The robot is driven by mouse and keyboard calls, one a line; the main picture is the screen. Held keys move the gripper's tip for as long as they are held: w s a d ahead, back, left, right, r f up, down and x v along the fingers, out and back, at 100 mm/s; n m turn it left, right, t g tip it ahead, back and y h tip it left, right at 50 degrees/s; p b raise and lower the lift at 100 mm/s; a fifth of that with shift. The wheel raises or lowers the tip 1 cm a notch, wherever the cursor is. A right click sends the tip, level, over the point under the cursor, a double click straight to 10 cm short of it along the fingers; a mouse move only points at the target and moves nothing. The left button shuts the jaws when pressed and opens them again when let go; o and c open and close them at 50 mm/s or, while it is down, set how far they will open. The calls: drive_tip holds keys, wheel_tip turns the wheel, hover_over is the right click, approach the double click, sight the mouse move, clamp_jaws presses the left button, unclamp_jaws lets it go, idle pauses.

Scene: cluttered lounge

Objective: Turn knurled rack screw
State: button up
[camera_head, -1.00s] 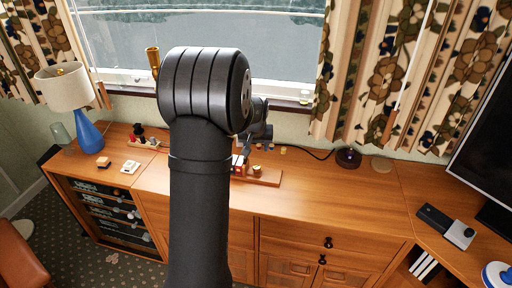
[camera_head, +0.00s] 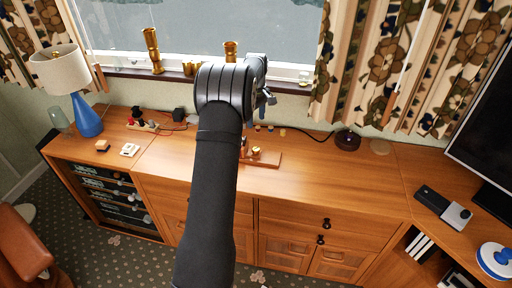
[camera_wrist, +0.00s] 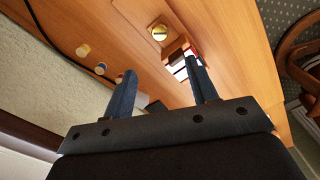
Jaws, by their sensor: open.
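A brass knurled screw (camera_head: 256,150) with a round head stands on a small wooden board (camera_head: 272,161) on the sideboard. In the wrist view the screw (camera_wrist: 159,32) shows a slot across its head and sits beyond my fingertips. My gripper (camera_head: 267,98) is above and behind the board, toward the window, partly hidden by my arm. In the wrist view my gripper (camera_wrist: 160,66) has its two dark fingers apart with nothing held between them. It is apart from the screw. A red and white item (camera_wrist: 181,70) lies beside the screw, partly behind a finger.
Several small pegs (camera_wrist: 82,50) stand near the wall behind the board. A dark round object (camera_head: 347,140) with a cable is to the right. Brass candlesticks (camera_head: 152,50) stand on the windowsill. A blue lamp (camera_head: 86,117) is far left. The sideboard's right middle is clear.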

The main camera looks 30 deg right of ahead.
sight(256, 149)
wheel_tip(256, 149, down, 15)
drive_tip(key=shift+r, duration=0.1)
idle(0.3)
drive_tip(key=c, duration=1)
drive_tip(key=shift+m, duration=0.3)
drive_tip(key=m, duration=1.3)
drive_tip(key=shift+m, duration=0.3)
